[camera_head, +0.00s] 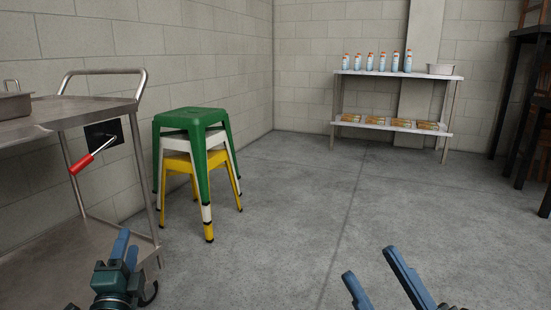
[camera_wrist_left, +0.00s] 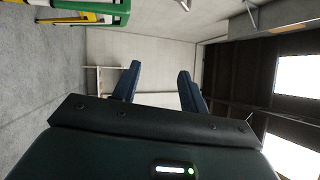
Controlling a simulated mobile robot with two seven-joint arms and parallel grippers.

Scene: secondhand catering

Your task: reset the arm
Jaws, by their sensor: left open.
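My left gripper (camera_head: 127,246) is at the lower left of the head view, in front of the steel cart, with its blue fingers raised. In the left wrist view its two fingers (camera_wrist_left: 158,72) stand apart with nothing between them. My right gripper (camera_head: 369,264) is at the bottom, right of centre, over the bare floor. Its blue fingers are spread and empty. Most of both arms is out of view.
A steel cart (camera_head: 66,110) stands close on the left, near a red-handled lever (camera_head: 82,163). Stacked stools (camera_head: 192,118) stand beside it. A shelf (camera_head: 398,75) with bottles is at the back wall. Dark furniture (camera_head: 515,110) is at far right. The middle floor is clear.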

